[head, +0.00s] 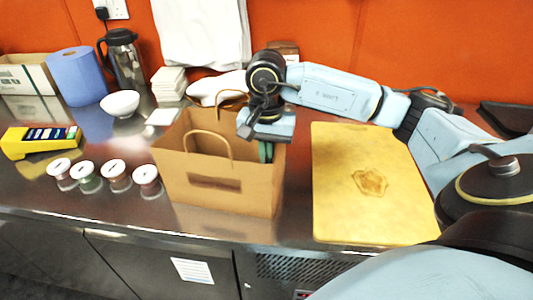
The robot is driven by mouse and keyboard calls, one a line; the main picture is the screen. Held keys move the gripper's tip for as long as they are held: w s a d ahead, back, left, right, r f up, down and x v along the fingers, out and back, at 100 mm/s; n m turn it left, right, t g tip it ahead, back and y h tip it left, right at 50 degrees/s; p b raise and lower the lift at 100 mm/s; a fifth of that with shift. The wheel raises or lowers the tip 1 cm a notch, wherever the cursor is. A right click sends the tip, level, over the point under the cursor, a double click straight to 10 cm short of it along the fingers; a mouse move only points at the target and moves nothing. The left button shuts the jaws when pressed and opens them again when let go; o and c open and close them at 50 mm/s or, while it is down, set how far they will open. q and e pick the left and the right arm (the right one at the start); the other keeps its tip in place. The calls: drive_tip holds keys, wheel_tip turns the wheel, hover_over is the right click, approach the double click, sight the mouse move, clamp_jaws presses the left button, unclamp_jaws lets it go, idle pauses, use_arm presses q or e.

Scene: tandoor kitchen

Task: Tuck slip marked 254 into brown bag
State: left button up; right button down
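The brown paper bag (222,187) stands upright and open on the steel counter, its handles raised. My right gripper (265,138) is over the right side of the bag's mouth, pointing down. Its fingers are hard to make out, so I cannot tell whether it is open or shut or holds anything. A small green thing (265,152) shows at the bag's right edge, just below the gripper. A flat white piece (162,117) lies on the counter behind the bag; no number is readable on it. I cannot identify a slip marked 254. My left gripper is not in view.
A yellow board (335,205) lies right of the bag. Several lidded jars (117,177) and a yellow box (40,148) stand left. Behind are a white bowl (120,104), blue roll (77,78), flask (125,62) and white stack (169,84).

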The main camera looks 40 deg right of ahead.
drive_tip(key=shift+f, duration=0.25)
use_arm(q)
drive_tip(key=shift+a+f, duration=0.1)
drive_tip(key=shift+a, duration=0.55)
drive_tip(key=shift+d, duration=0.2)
use_arm(e)
drive_tip(key=c, duration=1.6)
unclamp_jaws()
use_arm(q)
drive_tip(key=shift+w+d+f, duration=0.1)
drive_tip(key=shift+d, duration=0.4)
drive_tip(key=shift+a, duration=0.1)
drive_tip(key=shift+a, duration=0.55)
